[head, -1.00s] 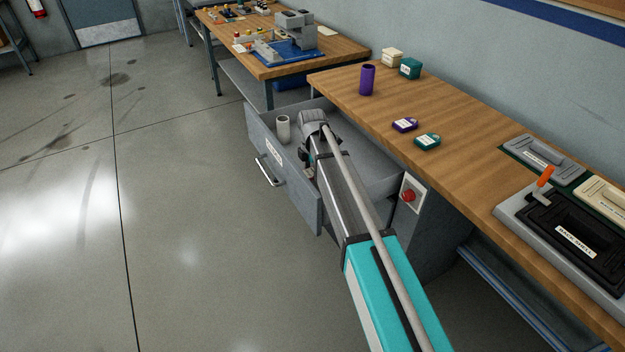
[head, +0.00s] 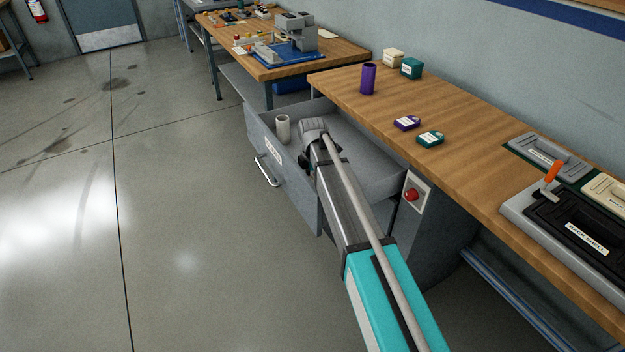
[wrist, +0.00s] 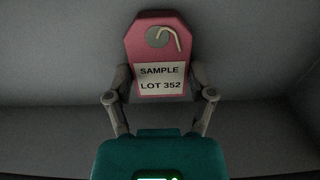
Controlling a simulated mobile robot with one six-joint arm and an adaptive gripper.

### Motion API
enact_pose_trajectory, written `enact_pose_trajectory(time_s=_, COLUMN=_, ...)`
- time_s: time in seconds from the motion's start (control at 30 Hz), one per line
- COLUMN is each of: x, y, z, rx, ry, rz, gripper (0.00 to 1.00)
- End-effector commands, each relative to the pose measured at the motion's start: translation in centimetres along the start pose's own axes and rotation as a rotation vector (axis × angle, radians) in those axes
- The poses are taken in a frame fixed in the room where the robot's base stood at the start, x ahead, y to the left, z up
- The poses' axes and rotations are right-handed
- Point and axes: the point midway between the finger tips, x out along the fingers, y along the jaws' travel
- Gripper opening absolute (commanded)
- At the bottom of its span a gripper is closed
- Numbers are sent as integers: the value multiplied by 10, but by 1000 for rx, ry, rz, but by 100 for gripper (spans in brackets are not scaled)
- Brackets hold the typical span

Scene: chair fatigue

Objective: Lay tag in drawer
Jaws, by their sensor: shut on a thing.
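In the wrist view my gripper (wrist: 161,98) is shut on a red tag (wrist: 186,45). The tag has a hole with a pale cord loop at its top and a white label reading "SAMPLE LOT 352". Grey drawer surfaces lie behind and around the tag. In the head view the grey drawer (head: 283,183) is pulled open below the workbench, and my arm reaches into it. My own arm hides the gripper and the tag in the head view. I cannot tell whether the tag touches the drawer floor.
A white cylinder (head: 283,128) stands in the drawer's left part. On the bench (head: 390,115) are a purple cylinder (head: 368,79), a purple tag (head: 407,122), a teal tag (head: 430,139) and two small boxes. A red button (head: 411,195) sits right of the drawer.

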Motion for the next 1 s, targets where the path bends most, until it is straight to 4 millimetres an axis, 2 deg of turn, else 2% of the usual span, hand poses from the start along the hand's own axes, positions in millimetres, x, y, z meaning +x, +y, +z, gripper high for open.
enact_pose_trajectory(time_s=0.2, x=4, y=0, z=0, rx=0, ry=0, rz=0, gripper=19)
enact_pose_trajectory(time_s=0.23, x=4, y=0, z=0, rx=0, ry=0, rz=0, gripper=72)
enact_pose_trajectory(time_s=0.4, x=3, y=0, z=0, rx=0, ry=0, rz=0, gripper=100)
enact_pose_trajectory(time_s=1.0, x=-1, y=0, z=0, rx=0, ry=0, rz=0, gripper=100)
